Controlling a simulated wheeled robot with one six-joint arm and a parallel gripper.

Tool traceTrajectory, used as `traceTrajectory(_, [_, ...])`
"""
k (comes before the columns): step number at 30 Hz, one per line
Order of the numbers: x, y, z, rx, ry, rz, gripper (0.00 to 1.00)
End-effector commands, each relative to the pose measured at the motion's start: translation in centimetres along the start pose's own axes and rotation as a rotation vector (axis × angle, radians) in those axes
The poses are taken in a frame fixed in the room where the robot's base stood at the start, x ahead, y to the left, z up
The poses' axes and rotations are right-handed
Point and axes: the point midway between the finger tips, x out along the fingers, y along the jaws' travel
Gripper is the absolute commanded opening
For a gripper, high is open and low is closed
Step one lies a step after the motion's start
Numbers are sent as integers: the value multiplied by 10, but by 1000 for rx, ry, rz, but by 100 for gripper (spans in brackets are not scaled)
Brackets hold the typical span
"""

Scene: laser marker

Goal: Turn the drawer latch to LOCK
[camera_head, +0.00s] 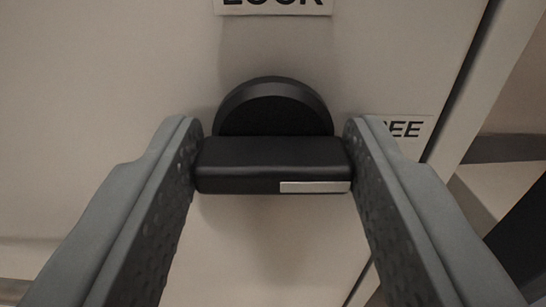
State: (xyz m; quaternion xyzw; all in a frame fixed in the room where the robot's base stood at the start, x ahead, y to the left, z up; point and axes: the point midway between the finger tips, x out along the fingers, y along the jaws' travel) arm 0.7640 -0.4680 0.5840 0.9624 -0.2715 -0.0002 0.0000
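The drawer latch (270,165) is a black bar handle in front of a round black base (272,108), in the middle of the view. Its bar lies level, with a pale strip (314,187) at its right end, on the side of the FREE label. My gripper (273,150) has one grey finger at each end of the bar. Both fingers appear to touch the bar ends, so it looks shut on the latch. The LOCK label (273,5) is above the latch, cut off by the top edge. The FREE label (405,128) is at the right, partly hidden by my right finger.
The pale drawer front (110,75) fills most of the view. A dark slanted gap (462,85) runs along its right side, with a pale frame beyond. No loose object is near the latch.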

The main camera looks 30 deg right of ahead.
Motion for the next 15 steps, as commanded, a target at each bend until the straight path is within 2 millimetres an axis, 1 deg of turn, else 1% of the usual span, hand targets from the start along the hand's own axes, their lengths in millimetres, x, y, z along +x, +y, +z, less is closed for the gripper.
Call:
traceTrajectory(1, [0,0,0,0,0,0,30])
traceTrajectory(2, [0,0,0,0,0,0,24])
traceTrajectory(3, [0,0,0,0,0,0,23])
traceTrajectory(10, [0,0,0,-18,0,0,23])
traceTrajectory(15, [0,0,0,-82,0,0,23])
